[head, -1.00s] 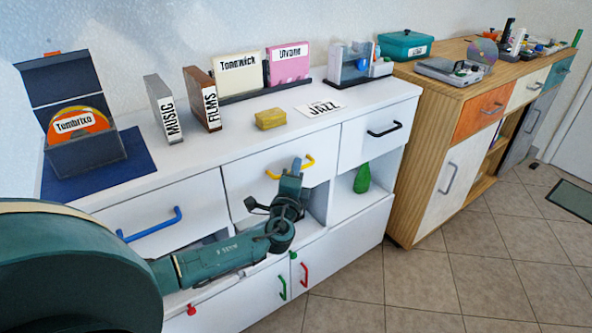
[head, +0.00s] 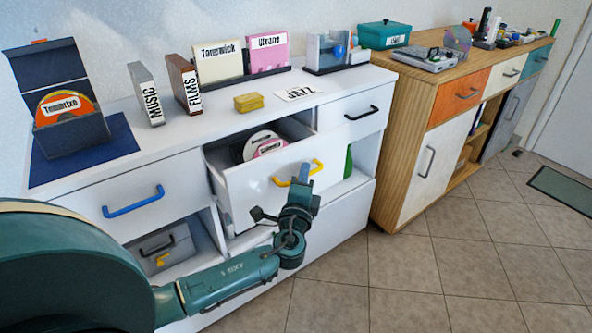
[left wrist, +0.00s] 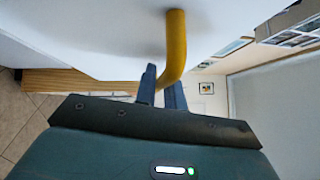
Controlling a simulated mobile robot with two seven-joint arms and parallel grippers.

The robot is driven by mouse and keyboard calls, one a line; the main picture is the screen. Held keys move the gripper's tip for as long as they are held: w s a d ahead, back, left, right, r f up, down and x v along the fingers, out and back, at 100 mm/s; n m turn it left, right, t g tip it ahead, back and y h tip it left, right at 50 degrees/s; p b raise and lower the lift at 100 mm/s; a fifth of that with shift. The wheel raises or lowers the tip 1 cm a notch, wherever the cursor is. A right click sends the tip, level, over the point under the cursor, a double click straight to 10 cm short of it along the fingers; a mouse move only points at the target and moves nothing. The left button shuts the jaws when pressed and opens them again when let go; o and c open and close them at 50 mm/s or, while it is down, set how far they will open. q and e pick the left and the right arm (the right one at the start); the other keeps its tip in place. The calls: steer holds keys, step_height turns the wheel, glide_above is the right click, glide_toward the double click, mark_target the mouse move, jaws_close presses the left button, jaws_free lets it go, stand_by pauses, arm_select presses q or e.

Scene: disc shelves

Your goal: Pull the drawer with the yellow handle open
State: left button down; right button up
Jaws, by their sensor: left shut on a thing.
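The drawer (head: 254,200) with the yellow handle (head: 318,165) stands partly pulled out of the white cabinet. Pale discs (head: 262,146) show inside it. My left gripper (head: 304,172) is at the right part of the yellow handle, shut on it. In the left wrist view the fingers (left wrist: 160,86) close around the yellow bar (left wrist: 175,48), against the white drawer front. My right gripper is not in view.
The white cabinet top (head: 200,128) holds a disc box (head: 70,143), a yellow box (head: 249,102) and labelled cases. A blue-handled drawer (head: 150,195) and a black-handled drawer (head: 350,115) flank the open one, both shut. Tiled floor (head: 400,260) is clear at right.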

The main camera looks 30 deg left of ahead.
arm_select(q)
steer(key=s+d, duration=0.2)
steer(key=d, duration=0.4)
steer(key=s+d+b, duration=0.1)
steer(key=s+d, duration=0.2)
steer(key=d, duration=0.4)
steer(key=shift+s+d, duration=0.3)
steer(key=shift+s, duration=0.05)
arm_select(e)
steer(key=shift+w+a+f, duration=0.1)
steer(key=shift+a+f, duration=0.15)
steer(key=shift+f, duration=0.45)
arm_select(q)
steer(key=c, duration=1.8)
jaws_free()
steer(key=shift+o, duration=0.2)
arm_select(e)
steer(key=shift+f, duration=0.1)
